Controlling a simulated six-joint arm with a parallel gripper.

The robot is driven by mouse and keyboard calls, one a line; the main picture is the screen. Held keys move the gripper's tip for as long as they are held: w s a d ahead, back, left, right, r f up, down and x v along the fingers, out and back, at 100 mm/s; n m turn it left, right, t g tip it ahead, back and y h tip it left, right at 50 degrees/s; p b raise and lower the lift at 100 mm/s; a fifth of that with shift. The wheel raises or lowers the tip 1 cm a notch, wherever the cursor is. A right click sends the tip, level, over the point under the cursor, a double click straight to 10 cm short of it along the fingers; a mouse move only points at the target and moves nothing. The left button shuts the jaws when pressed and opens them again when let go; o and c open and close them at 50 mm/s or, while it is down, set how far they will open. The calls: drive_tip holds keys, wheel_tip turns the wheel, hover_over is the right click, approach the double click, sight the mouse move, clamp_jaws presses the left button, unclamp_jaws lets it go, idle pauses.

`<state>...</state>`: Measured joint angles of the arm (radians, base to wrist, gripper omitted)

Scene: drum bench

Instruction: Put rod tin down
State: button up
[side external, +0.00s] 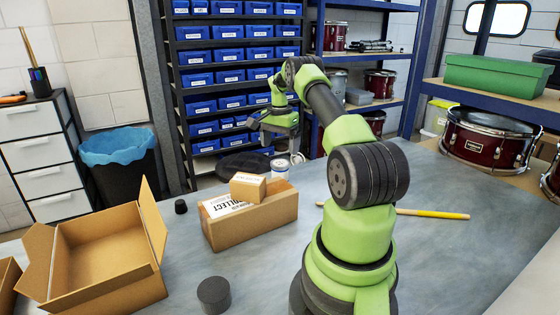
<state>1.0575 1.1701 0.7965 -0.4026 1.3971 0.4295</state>
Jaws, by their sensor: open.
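A small tin (280,169) with a white and blue label stands upright at the far side of the grey bench, behind the cardboard boxes. I take it to be the rod tin. My gripper (282,151) is open and pointing down at the tin, with its fingers close around or just above its top. I cannot tell whether a finger touches it. The tin's lower part is partly hidden by the closed carton.
A long closed carton (255,220) with a small box (248,187) on top stands in front of the tin. A black round disc (240,164) lies left of it. An open carton (108,258), dark cylinders and a yellow-ended stick (434,213) are also on the bench.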

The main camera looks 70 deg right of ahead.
wheel_tip(320, 180, up, 2)
drive_tip(key=shift+r, duration=0.15)
drive_tip(key=w+a+r+n+t, duration=0.1)
drive_tip(key=w+a+r+n, duration=0.2)
drive_tip(key=a+r, duration=0.35)
drive_tip(key=w+a+r+n+t+h, duration=0.1)
drive_tip(key=w+a+r+n, duration=0.1)
drive_tip(key=a+r, duration=0.45)
drive_tip(key=w+a+r+n+t, duration=0.1)
drive_tip(key=w+a+r+n, duration=0.2)
drive_tip(key=a+r, duration=0.35)
drive_tip(key=s+a+r+n+t+y, duration=0.1)
drive_tip(key=s+a+n, duration=0.15)
drive_tip(key=a, duration=0.45)
drive_tip(key=s+a+r+n+t, duration=0.1)
drive_tip(key=s+a+n, duration=0.15)
drive_tip(key=a, duration=0.45)
drive_tip(key=s+a+f+n+t+y, duration=0.2)
drive_tip(key=s+a+f+n, duration=0.1)
drive_tip(key=s+a, duration=0.4)
drive_tip(key=s+n, duration=0.1)
drive_tip(key=s, duration=0.2)
drive_tip(key=shift+s+a+f+n, duration=0.15)
drive_tip(key=shift+a+n, duration=0.15)
drive_tip(key=shift+a, duration=0.1)
